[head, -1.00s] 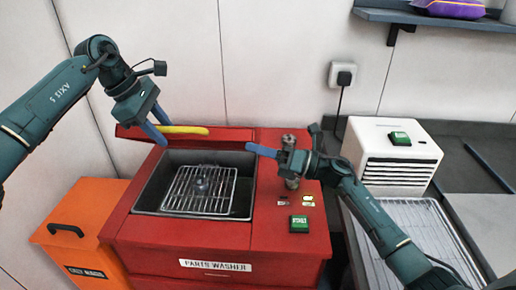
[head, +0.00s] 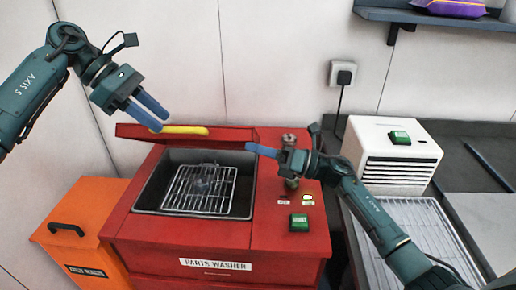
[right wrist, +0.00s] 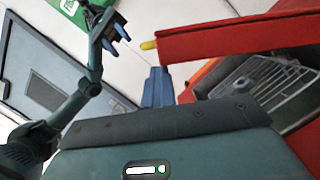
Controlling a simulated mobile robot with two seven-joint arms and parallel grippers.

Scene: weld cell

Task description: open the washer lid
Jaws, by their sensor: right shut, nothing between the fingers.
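The red parts washer (head: 190,232) stands in the middle of the head view with its basin uncovered. Its lid (head: 230,138) stands raised along the back of the basin, with a yellow handle (head: 183,130) on its upper edge. The lid (right wrist: 240,38) and the handle's end (right wrist: 149,45) also show in the right wrist view. My left gripper (head: 160,119) is open and empty, just above the handle's left end, apparently clear of it. My right gripper (head: 254,149) is shut and empty, beside the lid's right end; whether it touches the lid is unclear.
A wire rack (head: 200,188) lies in the basin. An orange bin (head: 75,240) stands left of the washer. A cylinder, partly hidden by my right gripper, and a green button box (head: 299,222) sit on its right top. A white unit (head: 385,150) stands right.

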